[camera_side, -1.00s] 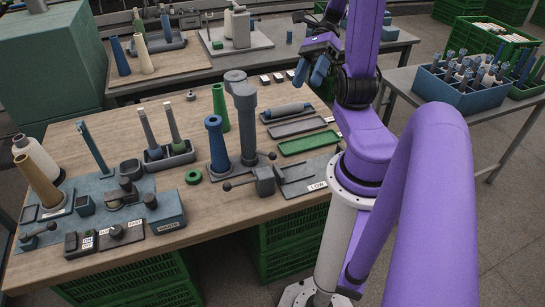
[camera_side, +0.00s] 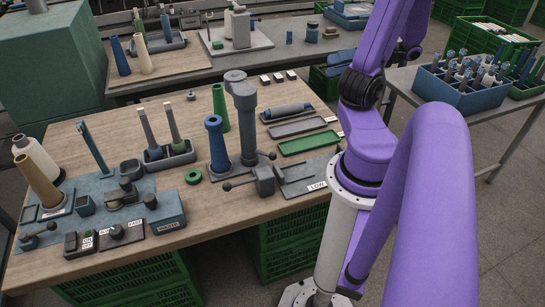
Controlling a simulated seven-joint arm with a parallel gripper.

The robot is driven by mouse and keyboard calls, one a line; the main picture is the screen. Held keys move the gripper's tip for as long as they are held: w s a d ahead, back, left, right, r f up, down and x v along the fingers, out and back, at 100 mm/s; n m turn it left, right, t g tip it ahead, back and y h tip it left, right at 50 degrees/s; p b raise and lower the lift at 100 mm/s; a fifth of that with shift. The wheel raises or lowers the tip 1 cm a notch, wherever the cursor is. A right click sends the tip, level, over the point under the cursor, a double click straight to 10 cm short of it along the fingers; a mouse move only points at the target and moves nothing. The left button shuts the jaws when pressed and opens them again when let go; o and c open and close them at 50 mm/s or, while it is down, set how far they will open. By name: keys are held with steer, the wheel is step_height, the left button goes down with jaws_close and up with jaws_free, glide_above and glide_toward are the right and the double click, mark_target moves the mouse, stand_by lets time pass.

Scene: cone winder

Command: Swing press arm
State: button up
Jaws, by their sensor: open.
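A grey press-like fixture stands on the wooden table, with a thick upright column (camera_side: 246,125) and a short grey arm (camera_side: 236,76) at its top. In front of the column is a grey block (camera_side: 264,180) with a thin lever (camera_side: 240,183) reaching left to a dark knob. A plate marked LOW lies at its right. I cannot tell which part is the press arm. My gripper is not visible; my purple arm rises past the top edge at the right, clear of the fixture.
A green cone (camera_side: 220,107) stands behind the fixture. Trays (camera_side: 298,128) lie to its right. A blue crate (camera_side: 462,93) stands on the right table.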

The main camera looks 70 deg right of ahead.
glide_toward(272, 155)
steer(key=x, duration=0.3)
steer(key=f+x, duration=0.1)
steer(key=x, duration=0.6)
steer(key=shift+w+d+f, duration=0.1)
steer(key=shift+d+f, duration=0.05)
steer(key=shift+d, duration=0.2)
stand_by(0.3)
jaws_close()
